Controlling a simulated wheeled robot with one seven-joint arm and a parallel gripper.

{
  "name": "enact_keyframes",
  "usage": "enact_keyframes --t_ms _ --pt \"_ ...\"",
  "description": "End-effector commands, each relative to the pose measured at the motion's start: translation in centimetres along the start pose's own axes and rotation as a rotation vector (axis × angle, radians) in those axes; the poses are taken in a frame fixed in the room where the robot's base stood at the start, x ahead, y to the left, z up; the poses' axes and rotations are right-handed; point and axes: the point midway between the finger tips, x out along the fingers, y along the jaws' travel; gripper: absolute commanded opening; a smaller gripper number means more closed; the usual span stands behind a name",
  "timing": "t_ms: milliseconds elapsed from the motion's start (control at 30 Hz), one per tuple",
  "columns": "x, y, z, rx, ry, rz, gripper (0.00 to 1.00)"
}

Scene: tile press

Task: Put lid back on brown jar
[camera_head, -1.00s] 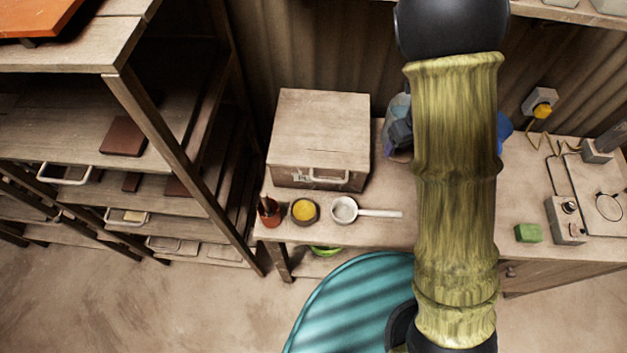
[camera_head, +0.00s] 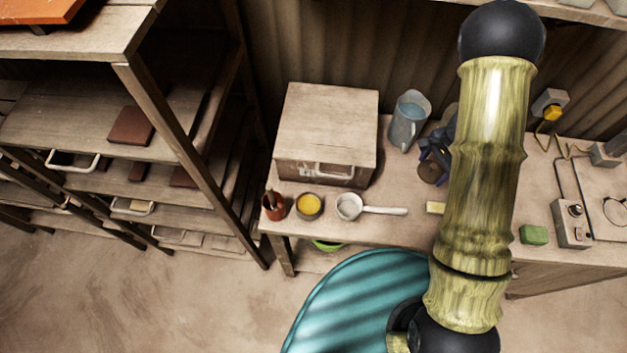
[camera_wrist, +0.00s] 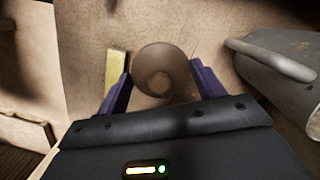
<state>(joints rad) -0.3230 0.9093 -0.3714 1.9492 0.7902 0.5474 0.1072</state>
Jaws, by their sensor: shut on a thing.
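A round brown thing with a paler round middle, which looks like the brown jar's lid (camera_wrist: 163,58), is between the two purple fingers of my gripper (camera_wrist: 162,72) in the wrist view. The fingers are shut on its sides. In the head view my dark gripper (camera_head: 437,153) is over the workbench, right of the grey jug, with the brown thing (camera_head: 429,173) at its lower end. My arm covers part of this area. I cannot tell whether the jar's body is under the lid or elsewhere, hidden from view.
A grey-blue jug (camera_head: 408,122) stands close by, its handle (camera_wrist: 270,58) near the right finger. A pale yellow block (camera_head: 436,208) lies in front.

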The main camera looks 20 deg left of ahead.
Motion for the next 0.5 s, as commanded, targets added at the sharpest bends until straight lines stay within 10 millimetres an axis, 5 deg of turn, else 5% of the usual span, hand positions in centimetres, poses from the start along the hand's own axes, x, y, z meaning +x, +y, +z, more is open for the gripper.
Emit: enact_keyframes --t_ms 300,500 --pt "3.2 2.3 -2.1 -0.536 0.000 0.067 0.45" --pt "4.2 3.1 -2.8 -0.732 0.002 0.089 0.45"
